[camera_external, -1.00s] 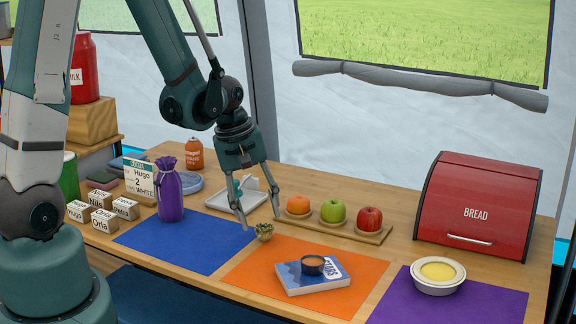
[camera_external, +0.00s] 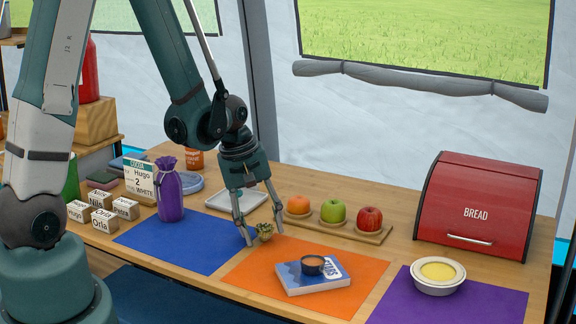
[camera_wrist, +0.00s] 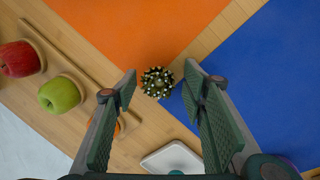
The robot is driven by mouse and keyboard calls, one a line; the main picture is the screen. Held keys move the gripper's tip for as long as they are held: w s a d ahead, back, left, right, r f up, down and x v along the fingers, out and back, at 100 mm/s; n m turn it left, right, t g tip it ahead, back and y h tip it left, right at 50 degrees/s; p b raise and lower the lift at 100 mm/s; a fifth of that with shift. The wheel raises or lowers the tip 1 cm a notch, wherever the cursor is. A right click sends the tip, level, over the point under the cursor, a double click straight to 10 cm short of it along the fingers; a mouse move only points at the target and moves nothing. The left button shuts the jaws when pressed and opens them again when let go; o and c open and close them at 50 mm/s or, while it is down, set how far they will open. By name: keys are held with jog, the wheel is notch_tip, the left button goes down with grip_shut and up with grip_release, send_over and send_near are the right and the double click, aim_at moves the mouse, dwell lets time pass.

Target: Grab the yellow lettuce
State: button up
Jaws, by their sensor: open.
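In the wrist view the lettuce (camera_wrist: 157,82) appears as a dark green clump with pale tips, just beyond and between my two fingers. My gripper (camera_external: 262,240) is open and points down, with its fingertips around the lettuce, one on either side in the outside view. My gripper also shows in the wrist view (camera_wrist: 163,75), with nothing held between the fingers. I cannot tell whether a finger touches the lettuce.
A wooden board (camera_external: 378,237) with an orange and two apples stands behind. A white tray (camera_external: 222,201) lies behind my gripper. A blue book (camera_external: 328,283) with a dark cup lies on the orange mat (camera_external: 366,270). A purple bag (camera_external: 170,195) stands left. The blue mat (camera_external: 190,242) is mostly clear.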

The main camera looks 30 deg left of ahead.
aim_at(262, 227)
jog(key=c, duration=1)
jog(key=shift+o, duration=0.2)
jog(key=shift+r, duration=0.15)
jog(key=w+d+p+v, duration=0.1)
jog(key=p+v, duration=0.2)
jog(key=v, duration=0.6)
jog(key=shift+d+r, duration=0.3)
jog(key=shift+r, duration=0.2)
jog(key=shift+w, duration=0.1)
